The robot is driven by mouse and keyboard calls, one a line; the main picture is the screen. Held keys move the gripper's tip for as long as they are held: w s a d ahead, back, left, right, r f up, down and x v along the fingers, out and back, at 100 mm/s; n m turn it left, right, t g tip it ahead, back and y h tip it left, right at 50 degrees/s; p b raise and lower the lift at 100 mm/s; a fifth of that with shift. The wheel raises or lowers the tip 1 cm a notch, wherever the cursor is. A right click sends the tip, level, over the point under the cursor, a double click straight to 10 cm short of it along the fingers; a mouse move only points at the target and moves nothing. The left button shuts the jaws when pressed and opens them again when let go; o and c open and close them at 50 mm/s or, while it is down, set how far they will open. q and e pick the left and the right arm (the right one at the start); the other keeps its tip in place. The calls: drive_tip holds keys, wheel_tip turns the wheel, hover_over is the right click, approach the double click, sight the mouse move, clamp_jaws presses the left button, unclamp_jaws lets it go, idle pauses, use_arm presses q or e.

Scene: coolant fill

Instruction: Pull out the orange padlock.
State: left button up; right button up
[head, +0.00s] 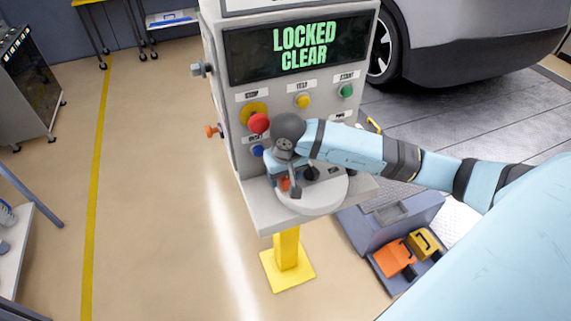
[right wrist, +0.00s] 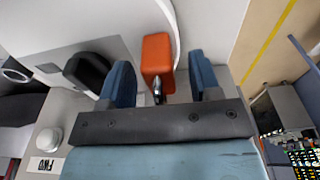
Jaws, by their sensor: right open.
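The orange padlock (right wrist: 157,56) shows in the right wrist view as an orange block with a short metal piece at its near end. It lies between the two blue fingers of my right gripper (right wrist: 161,78), with a visible gap on each side. The fingers are open. In the head view my right gripper (head: 293,186) is at the lower front of the grey control cabinet (head: 230,120), above a round light plate (head: 322,200). A small orange part of the padlock (head: 285,184) shows beside the fingers there; the rest is hidden. My left gripper is not in view.
The cabinet display (head: 300,47) reads "LOCKED CLEAR". A red button (head: 259,123) sits above the gripper. A black knob (right wrist: 87,72) stands beside one finger. Another orange item (head: 213,131) sticks out from the cabinet's left side. A tray with orange and yellow items (head: 396,257) lies lower right. The left floor is clear.

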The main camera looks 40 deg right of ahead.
drive_tip(key=shift+f, duration=0.25)
drive_tip(key=c, duration=1)
drive_tip(key=shift+o, duration=1.3)
drive_tip(key=shift+c, duration=0.6)
drive_tip(key=shift+r, duration=0.35)
drive_tip(key=shift+r, duration=0.1)
